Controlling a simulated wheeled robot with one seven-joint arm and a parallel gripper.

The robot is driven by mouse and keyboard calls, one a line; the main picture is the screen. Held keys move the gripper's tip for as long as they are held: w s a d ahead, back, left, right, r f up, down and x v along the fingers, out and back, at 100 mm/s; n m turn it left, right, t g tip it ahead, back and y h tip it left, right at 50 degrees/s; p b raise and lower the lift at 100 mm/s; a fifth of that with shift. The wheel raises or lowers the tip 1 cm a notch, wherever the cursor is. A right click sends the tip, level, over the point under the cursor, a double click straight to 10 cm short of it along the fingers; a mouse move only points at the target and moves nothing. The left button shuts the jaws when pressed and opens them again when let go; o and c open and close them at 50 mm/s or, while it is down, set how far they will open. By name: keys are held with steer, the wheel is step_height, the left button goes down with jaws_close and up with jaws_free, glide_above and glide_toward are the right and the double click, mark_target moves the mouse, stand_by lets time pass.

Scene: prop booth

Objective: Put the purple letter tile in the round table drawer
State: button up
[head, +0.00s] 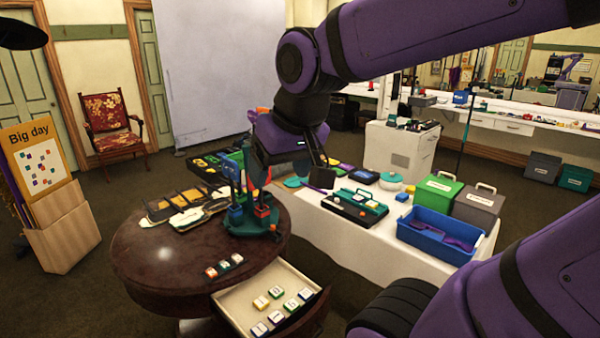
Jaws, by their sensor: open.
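The round table (150,275) is dark, polished wood. Its drawer (237,304) is pulled open at the front right, showing a pale interior. A short row of letter tiles (224,266) lies on the tabletop near the front edge; their edges look orange, purple or blue, and green, but they are too small to tell which is the purple tile. Several more letter tiles (276,318) lie in the drawer, with yellow, green and bluish edges. My gripper (294,175) is open, pointing down beyond the table's right side, above and apart from the tiles. Nothing shows between its fingers.
A white-covered table (350,240) with a blue bin (437,236) stands to the right. The round table's left side is clear.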

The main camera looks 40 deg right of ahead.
steer(key=shift+n, duration=0.8)
steer(key=s, duration=0.3)
steer(key=s+r, duration=0.1)
steer(key=s, duration=0.1)
steer(key=shift+s+a, duration=0.1)
steer(key=shift+a, duration=0.2)
